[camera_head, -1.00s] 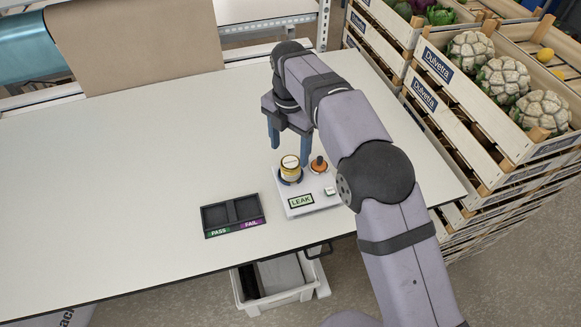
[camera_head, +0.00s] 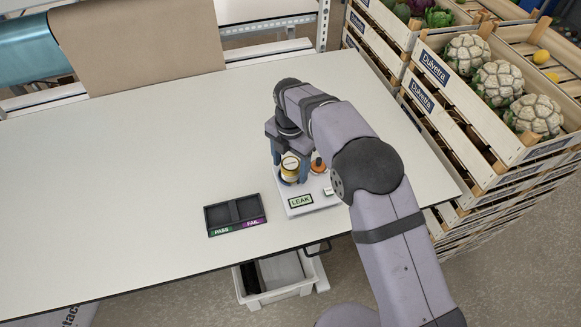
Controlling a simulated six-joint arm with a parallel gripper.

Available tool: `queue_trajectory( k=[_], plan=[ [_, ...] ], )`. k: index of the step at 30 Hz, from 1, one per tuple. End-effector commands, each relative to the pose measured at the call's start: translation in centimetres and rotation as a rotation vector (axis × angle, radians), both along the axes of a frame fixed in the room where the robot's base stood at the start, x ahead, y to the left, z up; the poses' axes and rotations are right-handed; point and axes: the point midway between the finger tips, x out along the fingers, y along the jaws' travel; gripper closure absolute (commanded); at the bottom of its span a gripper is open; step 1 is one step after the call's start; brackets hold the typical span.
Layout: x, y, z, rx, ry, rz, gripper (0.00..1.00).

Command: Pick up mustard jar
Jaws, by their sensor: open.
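The mustard jar (camera_head: 290,168) is a small jar with a yellow body, a pale label band and a light lid. It stands upright on a white test station (camera_head: 300,211) whose display reads LEAK. My gripper (camera_head: 290,168) points down with its blue fingers lowered around the jar, one at its left and one at its right. The jaws are open. The picture is too small to tell whether either finger touches the jar.
An orange-based knob (camera_head: 318,165) stands on the station close to the right finger. A black tray (camera_head: 235,214) marked PASS and FAIL lies left of the station. Slatted crates of cauliflowers (camera_head: 497,81) stand at the right. The table's left side is clear.

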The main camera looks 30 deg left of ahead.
Motion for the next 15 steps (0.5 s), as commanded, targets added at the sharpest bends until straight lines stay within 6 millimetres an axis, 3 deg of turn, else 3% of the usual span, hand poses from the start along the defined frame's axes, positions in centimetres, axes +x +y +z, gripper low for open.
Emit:
queue_trajectory(
  k=[2, 9, 15],
  plan=[
    [0.00, 0.00, -0.01, 0.000, 0.000, 0.000, 0.35],
    [0.01, 0.01, 0.02, 0.000, 0.000, 0.000, 0.85],
    [0.04, 0.04, 0.11, 0.002, -0.001, 0.000, 0.85]
  ],
)
